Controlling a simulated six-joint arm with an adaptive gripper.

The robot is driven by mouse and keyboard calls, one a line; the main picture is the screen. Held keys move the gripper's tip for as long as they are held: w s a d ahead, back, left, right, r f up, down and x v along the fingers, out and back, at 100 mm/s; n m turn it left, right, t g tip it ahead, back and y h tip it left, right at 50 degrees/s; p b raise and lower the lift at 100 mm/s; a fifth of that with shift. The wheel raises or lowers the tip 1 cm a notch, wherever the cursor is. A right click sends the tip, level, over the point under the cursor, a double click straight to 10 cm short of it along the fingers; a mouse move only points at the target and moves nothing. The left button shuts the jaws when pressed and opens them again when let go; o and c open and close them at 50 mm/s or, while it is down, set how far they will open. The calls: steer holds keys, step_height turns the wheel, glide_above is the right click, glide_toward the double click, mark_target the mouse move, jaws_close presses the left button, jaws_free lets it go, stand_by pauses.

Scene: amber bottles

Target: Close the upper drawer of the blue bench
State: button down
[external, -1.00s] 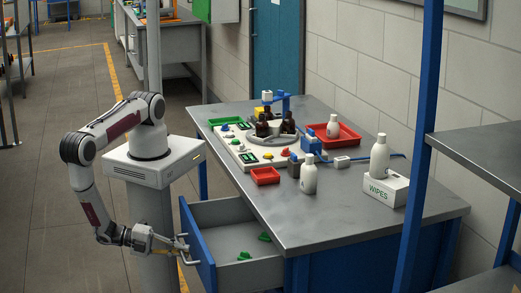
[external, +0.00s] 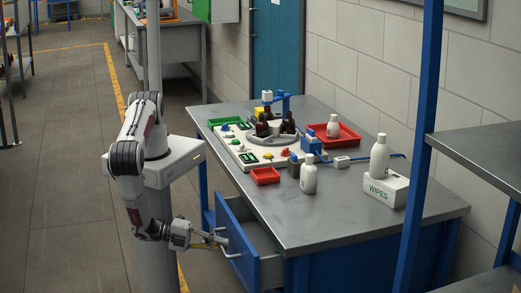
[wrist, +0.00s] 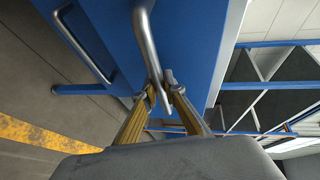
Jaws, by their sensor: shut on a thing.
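The blue bench (external: 330,215) has a grey steel top. Its upper drawer (external: 238,240) is partly open, its blue front standing out from the bench and a strip of grey interior showing behind it. My gripper (external: 219,240) is at the outer side of the drawer front, at its metal handle. In the wrist view my gripper (wrist: 163,90) has its two yellowish fingers closed around the end of the curved handle (wrist: 142,32), against the blue drawer front (wrist: 190,35).
A second handle (wrist: 82,45) shows on a blue face in the wrist view. The bench top holds white bottles (external: 308,178), amber bottles (external: 263,127), red trays (external: 265,176) and a wipes box (external: 386,190). Open floor lies left of my arm.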

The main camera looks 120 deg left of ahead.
steer(key=shift+w+a, duration=2.95)
steer(key=shift+w, duration=0.15)
steer(key=c, duration=2.1)
jaws_free()
steer(key=shift+s, duration=0.15)
steer(key=v, duration=1.1)
steer(key=shift+s+d, duration=0.1)
steer(key=shift+s, duration=0.2)
